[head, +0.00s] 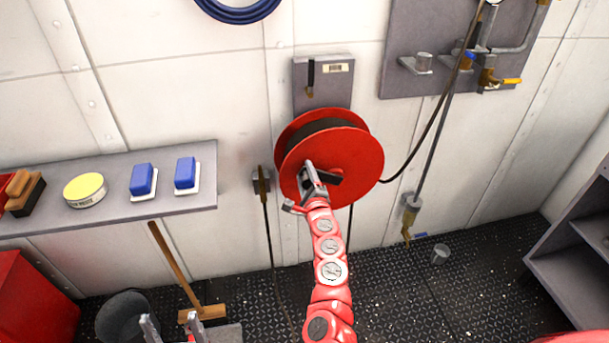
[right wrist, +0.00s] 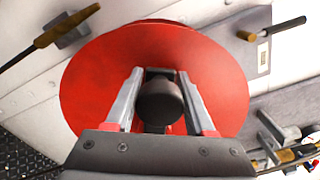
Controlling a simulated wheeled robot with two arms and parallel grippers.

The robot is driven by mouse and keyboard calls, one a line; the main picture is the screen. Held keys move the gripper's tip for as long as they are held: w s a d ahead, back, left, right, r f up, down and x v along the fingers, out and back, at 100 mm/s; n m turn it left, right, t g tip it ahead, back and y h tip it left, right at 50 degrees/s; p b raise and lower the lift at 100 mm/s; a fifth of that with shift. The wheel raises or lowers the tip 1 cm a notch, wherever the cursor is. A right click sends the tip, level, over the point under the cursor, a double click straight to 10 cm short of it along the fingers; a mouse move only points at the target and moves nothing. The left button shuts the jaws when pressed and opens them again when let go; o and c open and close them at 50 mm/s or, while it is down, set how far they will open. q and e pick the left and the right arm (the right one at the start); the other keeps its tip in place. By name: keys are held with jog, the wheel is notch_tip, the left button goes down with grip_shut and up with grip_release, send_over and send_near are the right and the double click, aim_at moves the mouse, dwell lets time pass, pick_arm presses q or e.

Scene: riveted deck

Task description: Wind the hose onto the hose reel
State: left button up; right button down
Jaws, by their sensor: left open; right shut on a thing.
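The red hose reel (head: 360,150) is mounted on the wall at the centre, with dark hose (head: 318,127) visible on its drum between the flanges. Its red face also fills the right wrist view (right wrist: 215,80). My right gripper (head: 313,182) is at the reel's front face, shut on the dark crank knob (right wrist: 160,102). A brass nozzle (head: 262,186) sits upright in a wall holder left of the reel, and dark hose hangs from it to the floor. My left gripper (head: 172,326) is open and empty at the bottom left, low in front of the shelf.
A shelf (head: 110,212) at left carries a yellow tin (head: 85,189) and blue-topped blocks (head: 144,180). Below stand a broom (head: 175,265) and a dark bucket (head: 122,318). A pipe panel (head: 400,75) and a grey rack (head: 570,255) are at right. The central deck is mostly clear.

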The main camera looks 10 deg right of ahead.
jog(key=shift+d, duration=0.1)
jog(key=shift+c, duration=1.4)
grip_release()
jog(key=shift+s, duration=0.1)
jog(key=s, duration=1.7)
jog(key=shift+d, duration=0.3)
jog(key=shift+s, duration=0.1)
